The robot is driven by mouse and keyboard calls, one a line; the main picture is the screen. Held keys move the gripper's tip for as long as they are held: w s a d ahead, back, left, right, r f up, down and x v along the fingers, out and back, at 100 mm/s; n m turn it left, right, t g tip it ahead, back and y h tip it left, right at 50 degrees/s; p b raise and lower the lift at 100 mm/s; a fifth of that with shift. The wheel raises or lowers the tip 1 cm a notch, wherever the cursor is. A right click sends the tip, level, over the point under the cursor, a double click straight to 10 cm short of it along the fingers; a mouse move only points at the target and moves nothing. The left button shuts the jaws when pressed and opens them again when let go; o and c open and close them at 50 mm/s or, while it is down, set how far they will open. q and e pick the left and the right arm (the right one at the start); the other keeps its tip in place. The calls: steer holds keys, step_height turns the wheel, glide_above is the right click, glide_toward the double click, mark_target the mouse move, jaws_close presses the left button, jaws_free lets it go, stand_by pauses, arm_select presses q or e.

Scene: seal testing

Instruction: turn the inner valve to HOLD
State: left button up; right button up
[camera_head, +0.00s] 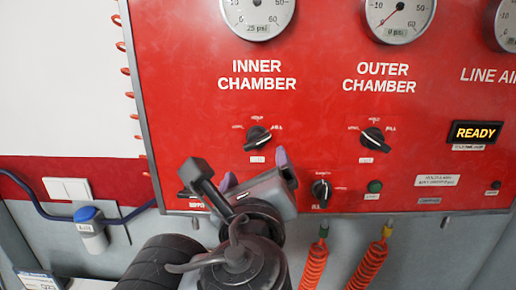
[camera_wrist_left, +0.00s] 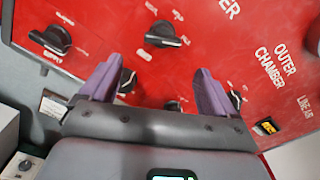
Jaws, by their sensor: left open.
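The inner valve (camera_head: 257,138) is a black knob on the red panel under the INNER CHAMBER lettering. Its bar lies slanted, lower left to upper right; the small position labels around it are too blurred to read surely. In the left wrist view the inner valve (camera_wrist_left: 163,36) shows above the gap between the fingers. My left gripper (camera_head: 255,169) is open, its purple fingertips just below the knob, with nothing between them. Both fingers also show in the left wrist view (camera_wrist_left: 158,72), apart from the knob. My right gripper is not in view.
The outer valve (camera_head: 373,139) is to the right, with a lower knob (camera_head: 321,190) and green button (camera_head: 375,186) close by. Another black knob (camera_wrist_left: 50,39) is partly hidden in the head view. Orange coiled hoses (camera_head: 314,265) hang below the panel. Gauges (camera_head: 257,15) line the top.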

mark_target(258, 146)
arm_select(q)
steer(key=w, duration=0.3)
steer(key=w+p, duration=0.1)
steer(key=w, duration=0.2)
steer(key=w+p, duration=0.1)
steer(key=w, duration=0.2)
steer(key=shift+d+r, duration=0.15)
steer(key=shift+r, duration=0.15)
steer(key=shift+w+f, duration=0.1)
steer(key=shift+w, duration=0.65)
